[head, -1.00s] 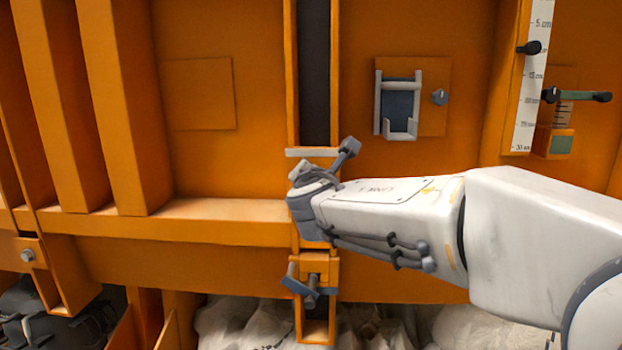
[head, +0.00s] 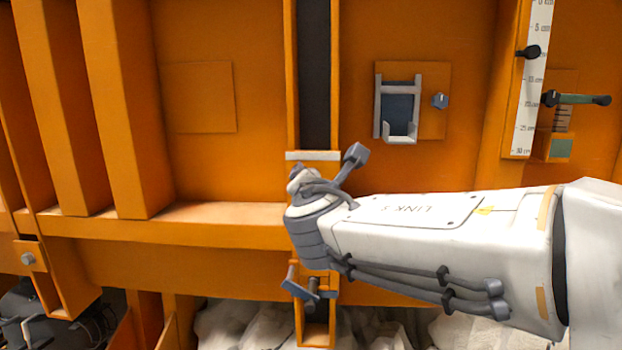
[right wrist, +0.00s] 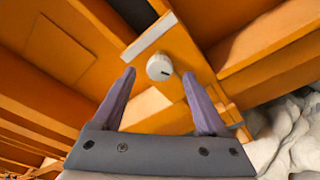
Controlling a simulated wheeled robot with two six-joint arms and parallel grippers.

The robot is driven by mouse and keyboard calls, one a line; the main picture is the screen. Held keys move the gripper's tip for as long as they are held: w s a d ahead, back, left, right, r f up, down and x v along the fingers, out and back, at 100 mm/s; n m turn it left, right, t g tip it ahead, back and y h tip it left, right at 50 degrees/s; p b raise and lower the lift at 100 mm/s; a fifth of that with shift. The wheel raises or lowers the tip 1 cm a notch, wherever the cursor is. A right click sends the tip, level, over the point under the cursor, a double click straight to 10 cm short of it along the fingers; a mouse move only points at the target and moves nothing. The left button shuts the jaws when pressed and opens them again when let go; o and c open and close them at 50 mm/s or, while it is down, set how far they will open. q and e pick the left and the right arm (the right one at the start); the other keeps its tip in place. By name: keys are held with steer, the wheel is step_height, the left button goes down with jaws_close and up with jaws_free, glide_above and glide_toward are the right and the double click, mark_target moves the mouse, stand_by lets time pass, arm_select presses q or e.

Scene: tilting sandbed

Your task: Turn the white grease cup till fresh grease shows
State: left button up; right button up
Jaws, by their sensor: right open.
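The white grease cup (right wrist: 160,68) shows in the right wrist view as a round white knob with a short dark mark on its face. It sits on an orange upright, just below a pale horizontal bar (right wrist: 146,36). My right gripper (right wrist: 165,88) is open, its two purple-grey fingers spread to either side below the cup, with nothing between the tips. The cup lies a little beyond the fingertips, apart from them. No fresh grease is visible. My left gripper is out of view.
A blue-grey T-shaped handle (head: 312,288) stands out just below my right wrist. A grey bracket (head: 399,110) and a white scale (head: 529,85) are at the upper right. An orange ledge (head: 190,222) runs to the left.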

steer(key=s, duration=0.5)
steer(key=shift+f, duration=0.15)
steer(key=s+d+f+m+g+h+p, duration=0.1)
steer(key=s+d+f+m+g, duration=0.15)
steer(key=f, duration=0.45)
steer(key=s+d+f+m+g+p, duration=0.1)
steer(key=s+f+m+g, duration=0.25)
steer(key=f, duration=0.35)
steer(key=s+d+f+m+g+h+p, duration=0.1)
steer(key=s+f+m+g, duration=0.2)
steer(key=f, duration=0.4)
steer(key=s+a+f+m+g+y+p, duration=0.1)
steer(key=s+f+m+g, duration=0.45)
steer(key=s, duration=0.35)
steer(key=s+a+f+m+g+y+p, duration=0.1)
steer(key=s+f+m+g+y, duration=0.1)
steer(key=s+f+m+g, duration=0.45)
steer(key=s+r+t+p, duration=0.1)
steer(key=r+p, duration=1.7)
steer(key=r, duration=0.1)
steer(key=s+r+n+t+p, duration=0.1)
steer(key=s+r+p, duration=0.1)
steer(key=r+p, duration=1.6)
steer(key=shift+s+r+p, duration=0.3)
steer(key=shift+r+p, duration=0.05)
steer(key=shift+p, duration=0.35)
